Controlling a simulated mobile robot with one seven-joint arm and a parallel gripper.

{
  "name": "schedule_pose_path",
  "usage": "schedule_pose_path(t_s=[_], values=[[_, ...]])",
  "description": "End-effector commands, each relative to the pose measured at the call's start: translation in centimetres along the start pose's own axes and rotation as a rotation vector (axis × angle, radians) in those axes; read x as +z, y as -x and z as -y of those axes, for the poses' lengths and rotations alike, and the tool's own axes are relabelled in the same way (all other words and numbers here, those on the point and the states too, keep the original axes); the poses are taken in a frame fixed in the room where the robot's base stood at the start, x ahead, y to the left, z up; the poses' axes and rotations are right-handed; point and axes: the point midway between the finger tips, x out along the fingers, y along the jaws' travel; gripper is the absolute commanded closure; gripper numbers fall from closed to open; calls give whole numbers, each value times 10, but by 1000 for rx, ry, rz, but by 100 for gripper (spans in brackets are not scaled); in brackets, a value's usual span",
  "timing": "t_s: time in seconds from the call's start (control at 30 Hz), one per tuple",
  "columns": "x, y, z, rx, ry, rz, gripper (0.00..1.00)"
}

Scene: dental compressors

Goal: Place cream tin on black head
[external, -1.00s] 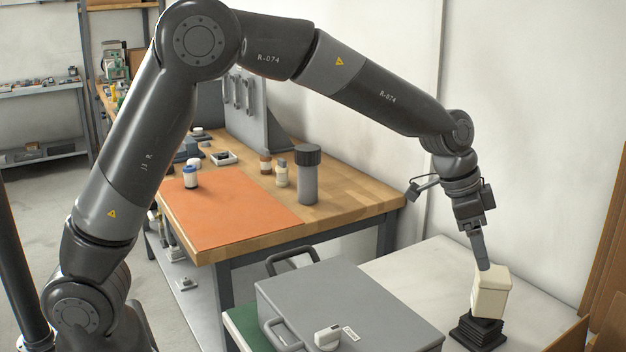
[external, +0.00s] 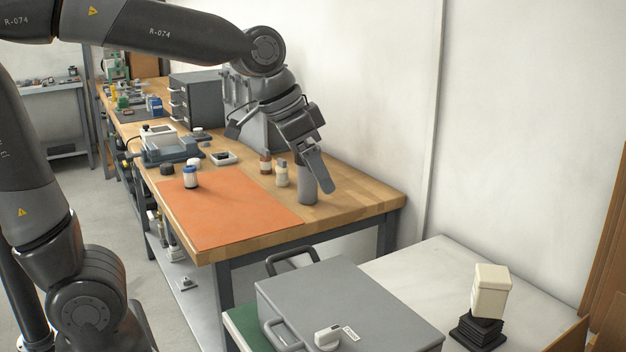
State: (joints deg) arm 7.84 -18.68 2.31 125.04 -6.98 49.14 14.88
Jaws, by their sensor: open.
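The cream tin (external: 490,292) rests on top of the black ribbed head (external: 478,333) at the lower right. It looks slightly tilted, and its lower edge overhangs the black steps a little. My gripper (external: 323,178) is well away from the tin, over the wooden workbench. It is open, its fingers point down, and nothing shows held in it. It is in front of or beside a grey cylinder (external: 307,190), whose dark cap is hidden behind it; I cannot tell whether they touch.
Small bottles (external: 281,175) stand left of the cylinder. A grey case (external: 340,300) lies in front. The pale surface (external: 425,265) behind the tin is clear.

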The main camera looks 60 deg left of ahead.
Motion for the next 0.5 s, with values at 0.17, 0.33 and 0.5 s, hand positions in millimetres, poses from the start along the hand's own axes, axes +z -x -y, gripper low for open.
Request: schedule_pose_path(t_s=[0.17,0.33,0.5], values=[[65,27,8,-64,111,-26,22],[116,36,10,-116,199,-41,22],[142,38,11,-147,249,-51,22]])
